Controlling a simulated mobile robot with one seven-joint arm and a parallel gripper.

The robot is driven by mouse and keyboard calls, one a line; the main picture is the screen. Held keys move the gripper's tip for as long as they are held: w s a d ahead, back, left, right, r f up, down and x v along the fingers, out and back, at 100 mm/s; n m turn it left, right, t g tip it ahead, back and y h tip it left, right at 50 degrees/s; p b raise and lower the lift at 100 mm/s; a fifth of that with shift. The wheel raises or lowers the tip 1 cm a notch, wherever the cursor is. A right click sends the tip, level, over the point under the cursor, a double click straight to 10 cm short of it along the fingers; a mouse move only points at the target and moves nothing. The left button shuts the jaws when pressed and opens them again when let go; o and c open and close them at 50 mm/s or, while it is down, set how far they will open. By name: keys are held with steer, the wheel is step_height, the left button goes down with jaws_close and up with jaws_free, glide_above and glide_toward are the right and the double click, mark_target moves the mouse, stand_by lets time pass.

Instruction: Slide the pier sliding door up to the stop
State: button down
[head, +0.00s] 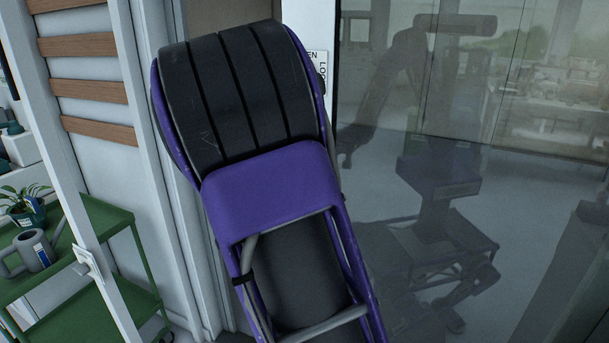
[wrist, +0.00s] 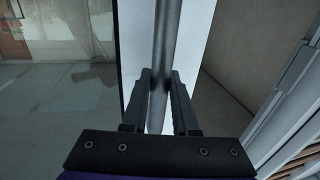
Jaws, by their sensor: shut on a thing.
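The pier sliding door shows in the head view as a large glass panel (head: 550,190) with a narrow white edge strip; its lettered sign is partly covered by my arm. In the wrist view its white edge strip (wrist: 194,45) stands behind a grey vertical bar handle (wrist: 162,40). My gripper (wrist: 159,84) is shut on this handle, one dark finger on each side of the bar. In the head view my purple and black arm hides the gripper and the handle.
A beige opening (wrist: 232,90) lies between the door's edge and the white frame (wrist: 285,100). In the head view, a green cart (head: 100,215) with a watering can (head: 36,250) and a potted plant (head: 27,208) stands at the left. The glass reflects my body.

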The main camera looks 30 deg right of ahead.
steer(key=c, duration=0.7)
jaws_free()
